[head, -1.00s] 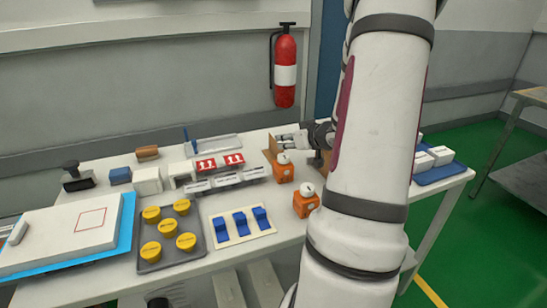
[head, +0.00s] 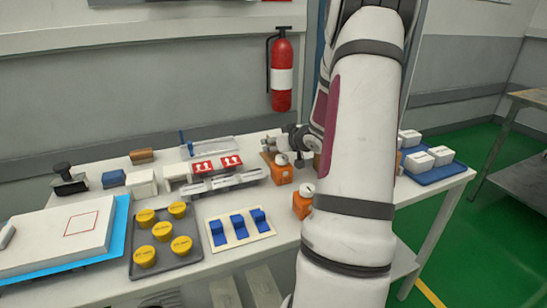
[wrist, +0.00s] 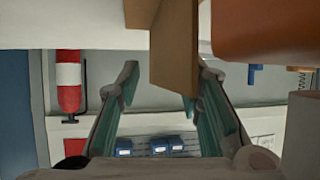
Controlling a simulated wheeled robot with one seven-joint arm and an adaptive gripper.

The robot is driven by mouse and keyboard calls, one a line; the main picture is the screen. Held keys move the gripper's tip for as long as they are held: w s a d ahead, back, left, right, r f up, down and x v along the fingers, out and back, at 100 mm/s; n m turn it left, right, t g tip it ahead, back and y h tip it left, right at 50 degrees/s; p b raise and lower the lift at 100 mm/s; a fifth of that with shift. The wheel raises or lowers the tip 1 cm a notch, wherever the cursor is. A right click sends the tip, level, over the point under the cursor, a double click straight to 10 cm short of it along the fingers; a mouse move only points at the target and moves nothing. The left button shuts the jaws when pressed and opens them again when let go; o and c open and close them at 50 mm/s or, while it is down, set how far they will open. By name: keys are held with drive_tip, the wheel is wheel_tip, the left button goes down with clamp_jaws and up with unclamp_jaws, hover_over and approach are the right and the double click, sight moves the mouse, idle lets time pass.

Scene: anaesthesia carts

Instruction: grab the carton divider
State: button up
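The carton divider is a brown board (wrist: 174,48) with a second, smaller brown panel (wrist: 141,12) beside it at the top of the wrist view. In the head view the divider (head: 267,158) stands on the table behind an orange block with a white knob (head: 281,173). My gripper (wrist: 161,88) is open, its fingers spread with the board's near end reaching between them, closer to the right finger. Contact with that finger cannot be told. In the head view my gripper (head: 272,145) is small, just above and behind the divider.
A second orange block (head: 303,203) stands nearer, beside my arm. Red-and-white boxes (head: 203,167) and grey-white blocks (head: 223,182) lie to the left. A blue tray with white boxes (head: 437,174) is at the right. A large orange surface (wrist: 270,35) is close in the wrist view.

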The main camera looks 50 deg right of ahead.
clamp_jaws()
